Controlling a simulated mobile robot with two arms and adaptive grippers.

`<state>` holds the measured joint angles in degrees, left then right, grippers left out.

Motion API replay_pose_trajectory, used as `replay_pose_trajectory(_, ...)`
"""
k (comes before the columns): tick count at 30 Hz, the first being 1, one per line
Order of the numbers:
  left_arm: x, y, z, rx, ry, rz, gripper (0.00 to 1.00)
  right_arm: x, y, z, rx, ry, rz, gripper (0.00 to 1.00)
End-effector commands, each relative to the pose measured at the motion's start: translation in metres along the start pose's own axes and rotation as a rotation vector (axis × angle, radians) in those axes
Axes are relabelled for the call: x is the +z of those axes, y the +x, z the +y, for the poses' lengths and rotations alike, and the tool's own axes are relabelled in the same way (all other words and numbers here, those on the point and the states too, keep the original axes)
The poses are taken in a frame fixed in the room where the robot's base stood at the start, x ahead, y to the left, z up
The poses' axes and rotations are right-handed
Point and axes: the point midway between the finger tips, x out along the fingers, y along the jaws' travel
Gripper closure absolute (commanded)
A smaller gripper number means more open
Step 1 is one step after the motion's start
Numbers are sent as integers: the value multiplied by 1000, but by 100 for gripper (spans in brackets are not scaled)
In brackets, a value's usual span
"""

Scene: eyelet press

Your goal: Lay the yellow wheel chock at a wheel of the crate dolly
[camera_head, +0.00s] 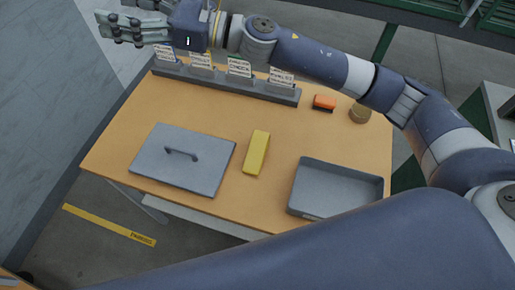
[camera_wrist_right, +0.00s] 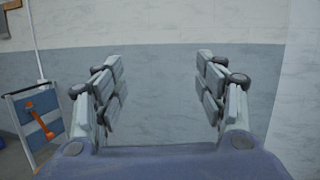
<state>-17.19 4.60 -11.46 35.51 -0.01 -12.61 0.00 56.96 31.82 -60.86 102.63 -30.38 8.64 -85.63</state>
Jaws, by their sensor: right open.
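A long yellow block (camera_head: 256,153), which may be the wheel chock, lies flat on the wooden table, between a grey lid and a grey tray. I cannot make out a wedge shape. My right gripper (camera_head: 105,28) is at the upper left of the head view, past the table's far left corner and far from the yellow block. It is open and empty; the right wrist view (camera_wrist_right: 158,62) shows its fingers apart, with only a wall behind. My left gripper is not in view. I see no crate dolly or wheel in either view.
On the table (camera_head: 115,140) are the lid (camera_head: 205,172) with a handle, the open tray (camera_head: 335,188), a rack (camera_head: 220,82) of cards, an orange item (camera_head: 324,102) and a round brown thing (camera_head: 360,114). A blue panel (camera_wrist_right: 38,120) stands left in the wrist view.

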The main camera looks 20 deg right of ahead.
Motion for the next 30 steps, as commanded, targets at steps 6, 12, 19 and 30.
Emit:
replay_pose_trajectory(6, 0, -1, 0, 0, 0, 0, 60, -23, -23, -95, -427, 355, 3, 35)
replay_pose_trajectory(12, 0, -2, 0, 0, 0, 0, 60, -94, -75, -146, -807, 671, 143, 35)
replay_pose_trajectory(19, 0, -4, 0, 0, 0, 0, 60, -191, -159, -130, -1194, 988, 474, 35)
replay_pose_trajectory(30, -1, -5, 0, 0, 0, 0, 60, -249, -280, -14, -1526, 1245, 1165, 35)
